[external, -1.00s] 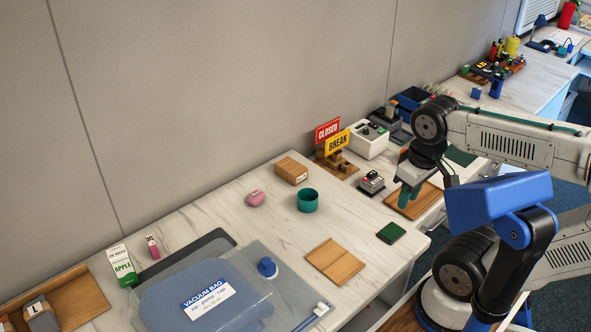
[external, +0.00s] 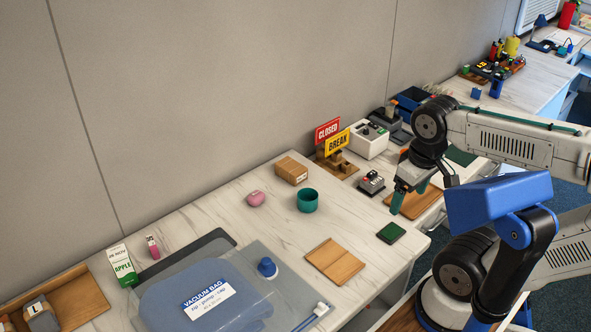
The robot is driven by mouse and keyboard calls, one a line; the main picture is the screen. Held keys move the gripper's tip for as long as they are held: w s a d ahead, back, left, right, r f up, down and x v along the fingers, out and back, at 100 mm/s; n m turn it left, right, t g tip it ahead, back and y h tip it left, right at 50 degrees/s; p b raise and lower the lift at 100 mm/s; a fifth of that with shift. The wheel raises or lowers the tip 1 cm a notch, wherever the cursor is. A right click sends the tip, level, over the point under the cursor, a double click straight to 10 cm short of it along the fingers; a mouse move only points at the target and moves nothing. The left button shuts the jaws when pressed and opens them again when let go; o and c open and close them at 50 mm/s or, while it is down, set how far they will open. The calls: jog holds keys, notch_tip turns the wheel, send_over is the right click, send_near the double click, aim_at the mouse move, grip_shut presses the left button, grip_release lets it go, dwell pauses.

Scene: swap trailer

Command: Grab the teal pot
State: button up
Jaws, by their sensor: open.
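The teal pot (external: 307,201) stands upright on the white marbled table (external: 220,215), near its middle, with its open top showing. My gripper (external: 408,203) has teal fingertips and is open and empty. It hangs over the right part of the table, to the right of the pot and well apart from it, in front of a wooden board (external: 428,207).
A pink object (external: 256,198) and a cardboard box (external: 291,171) lie near the pot. CLOSED and BREAK signs (external: 337,143) stand behind. A vacuum bag (external: 205,300) covers the front left.

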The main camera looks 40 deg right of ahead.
aim_at(308, 198)
jog(key=w+f+m+t+y, duration=0.1)
jog(key=w+f+m+y, duration=0.2)
jog(key=w+f+m, duration=0.3)
jog(key=w+f+m+t+y, duration=0.2)
jog(key=w+f+m+y, duration=0.2)
jog(key=w+f+m, duration=0.2)
jog(key=w+d+f+m+t+y, duration=0.1)
jog(key=w+f+m+y, duration=0.2)
jog(key=w+f+m, duration=0.3)
jog(key=shift+w+d+f+m, duration=0.1)
jog(key=shift+w+f+m, duration=0.05)
jog(key=shift+w+m, duration=0.8)
jog(key=shift+w+f+m, duration=0.15)
jog(key=shift+w+m, duration=0.7)
jog(key=shift+w, duration=0.05)
jog(key=w+d+m+t, duration=0.1)
jog(key=w+d+m+t+h, duration=0.1)
jog(key=w+m, duration=0.1)
jog(key=w+d+m+t, duration=0.1)
jog(key=w+m, duration=0.1)
jog(key=shift+f, duration=0.2)
jog(key=x, duration=0.7)
jog(key=shift+w, duration=0.6)
jog(key=c, duration=1.1)
